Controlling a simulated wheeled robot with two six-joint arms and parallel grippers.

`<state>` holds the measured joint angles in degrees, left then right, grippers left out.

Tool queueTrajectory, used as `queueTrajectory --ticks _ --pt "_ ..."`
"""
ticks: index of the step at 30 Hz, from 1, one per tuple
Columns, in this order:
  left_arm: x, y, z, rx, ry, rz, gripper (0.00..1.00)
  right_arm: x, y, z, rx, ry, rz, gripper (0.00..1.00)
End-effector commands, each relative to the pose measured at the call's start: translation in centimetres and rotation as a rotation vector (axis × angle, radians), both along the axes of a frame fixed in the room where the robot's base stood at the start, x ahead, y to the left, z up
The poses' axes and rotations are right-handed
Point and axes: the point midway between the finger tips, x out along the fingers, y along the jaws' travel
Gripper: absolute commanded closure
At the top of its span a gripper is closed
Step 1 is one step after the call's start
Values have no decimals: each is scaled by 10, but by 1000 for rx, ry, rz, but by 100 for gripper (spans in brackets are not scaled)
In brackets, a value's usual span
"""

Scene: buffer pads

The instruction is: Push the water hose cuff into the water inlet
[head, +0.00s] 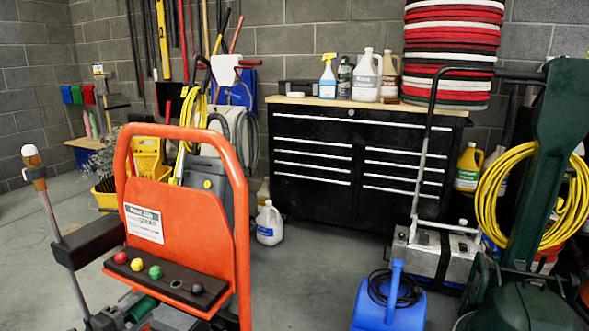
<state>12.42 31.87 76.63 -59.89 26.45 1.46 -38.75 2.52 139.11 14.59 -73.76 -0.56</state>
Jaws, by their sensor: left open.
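An orange pressure washer (188,185) with a tubular frame stands in the left foreground. Its lower part is cut off by the bottom edge, and I cannot make out the water inlet. A small green cylindrical piece (143,308) shows low behind the nozzle rack; I cannot tell if it is the water hose cuff. My left gripper (125,313) appears at the bottom edge beside this green piece, partly hidden by the washer. It is open, and I cannot tell whether it touches anything. My right gripper is out of view.
The nozzle rack (172,281) holds several coloured nozzles. A spray lance (62,235) stands at left. A blue carpet blower (388,302), a grey metal machine (433,255) and a green machine (522,300) stand at right. Grey floor (300,285) is clear between them.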

Motion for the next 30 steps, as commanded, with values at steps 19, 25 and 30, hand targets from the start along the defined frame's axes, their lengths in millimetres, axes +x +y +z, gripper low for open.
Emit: queueTrajectory --ticks 19,25,30 --pt "0 0 0 0 0 0 40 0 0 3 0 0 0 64" --pt "0 0 0 0 0 0 66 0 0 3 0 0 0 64" --pt "0 0 0 0 0 0 88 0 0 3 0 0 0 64"
